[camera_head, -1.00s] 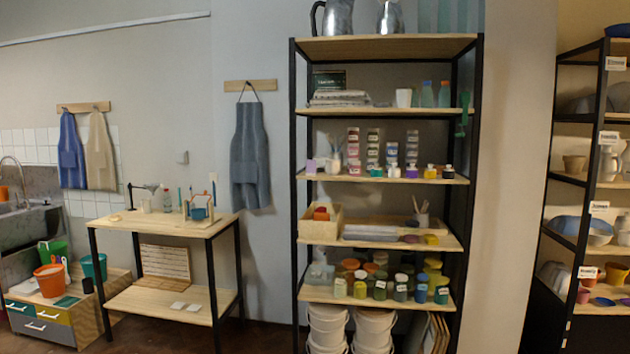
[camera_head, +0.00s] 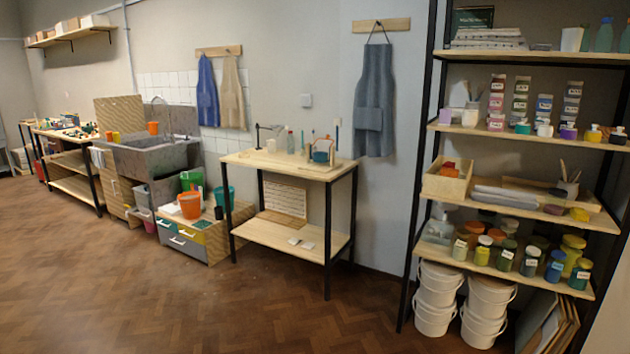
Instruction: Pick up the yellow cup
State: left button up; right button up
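I cannot make out a yellow cup for certain. Small orange cups (camera_head: 153,128) stand at the sink. Yellow jars (camera_head: 573,247) stand among the glaze jars on the lower part of the black-framed shelf at the right; they look like lidded jars rather than cups. A small yellow item (camera_head: 579,214) lies on the shelf board above them. Neither of my grippers is in view.
A wooden work table (camera_head: 287,166) stands at the wall, with a grey sink (camera_head: 155,158) and low drawers (camera_head: 185,240) to its left. White buckets (camera_head: 437,290) stand under the shelf. The parquet floor (camera_head: 130,295) in front is clear.

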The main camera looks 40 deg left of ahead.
aim_at(116, 136)
jog(key=j+u, duration=0.4)
jog(key=i+j+u, duration=0.15)
jog(key=j+u, duration=0.2)
jog(key=j, duration=0.15)
jog(key=i+j+u, duration=0.2)
jog(key=j+u, duration=0.2)
jog(key=i+j+u, duration=0.2)
jog(key=j+u, duration=0.15)
jog(key=i+j+u, duration=0.25)
jog(key=u, duration=0.15)
jog(key=i+j+u, duration=0.35)
jog(key=i, duration=0.25)
jog(key=i+j+u, duration=0.3)
jog(key=i, duration=0.35)
jog(key=i+u, duration=0.35)
jog(key=i, duration=2.25)
jog(key=i+j+z, duration=0.1)
jog(key=i+z, duration=0.15)
jog(key=i, duration=0.25)
jog(key=i+j+z, duration=0.25)
jog(key=i, duration=0.3)
jog(key=i+j+z, duration=0.25)
jog(key=i, duration=0.25)
jog(key=i+j+z, duration=0.25)
jog(key=i+j, duration=0.15)
jog(key=i, duration=0.05)
